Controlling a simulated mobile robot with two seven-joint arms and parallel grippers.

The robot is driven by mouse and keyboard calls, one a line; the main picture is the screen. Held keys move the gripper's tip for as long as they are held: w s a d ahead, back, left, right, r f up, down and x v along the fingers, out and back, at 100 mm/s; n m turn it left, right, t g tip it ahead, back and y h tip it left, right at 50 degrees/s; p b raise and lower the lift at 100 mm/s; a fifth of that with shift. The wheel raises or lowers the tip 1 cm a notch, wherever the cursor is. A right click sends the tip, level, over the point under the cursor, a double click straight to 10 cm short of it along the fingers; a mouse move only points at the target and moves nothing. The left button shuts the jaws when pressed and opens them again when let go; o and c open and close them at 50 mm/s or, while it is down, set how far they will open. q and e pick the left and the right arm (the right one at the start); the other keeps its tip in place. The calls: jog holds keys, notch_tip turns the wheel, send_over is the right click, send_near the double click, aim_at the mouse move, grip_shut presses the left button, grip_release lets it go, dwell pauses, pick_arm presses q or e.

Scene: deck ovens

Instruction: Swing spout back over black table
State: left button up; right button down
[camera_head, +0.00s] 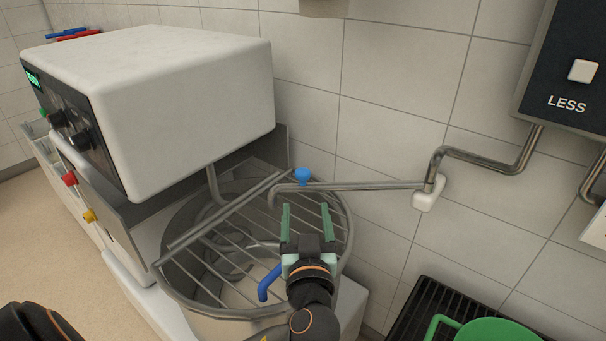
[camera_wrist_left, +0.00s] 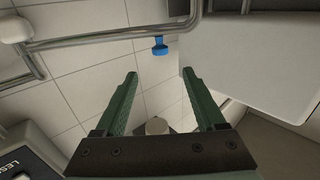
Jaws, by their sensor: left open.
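The metal spout (camera_head: 345,186) reaches out from a white-knobbed joint (camera_head: 425,194) on the tiled wall. Its bent free end hangs over the grated mixer bowl (camera_head: 190,285). My left gripper (camera_head: 306,208) is open, with its green fingers just in front of the spout and below it in the picture. Nothing is between the fingers. In the left wrist view the spout (camera_wrist_left: 100,37) crosses beyond the open fingertips (camera_wrist_left: 160,74), apart from them. The black ridged table (camera_head: 405,325) shows only partly at the lower right. My right gripper is not in view.
A green pan (camera_head: 495,331) stands on the black table. The white mixer housing (camera_head: 190,85) rises at the left behind the bowl. A blue knob (camera_head: 302,176) is close to the spout. A black panel marked LESS (camera_head: 565,75) hangs at the upper right.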

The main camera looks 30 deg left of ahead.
aim_at(303, 178)
pick_arm(q)
jog(key=p+x, duration=0.1)
jog(key=x, duration=0.8)
jog(key=shift+w+a+r+p, duration=0.15)
jog(key=shift+w+p, duration=0.1)
jog(key=shift+p, duration=0.15)
jog(key=shift+w+a, duration=0.4)
jog(key=shift+w, duration=0.15)
jog(key=shift+c, duration=0.3)
grip_shut()
jog(key=shift+f, duration=0.2)
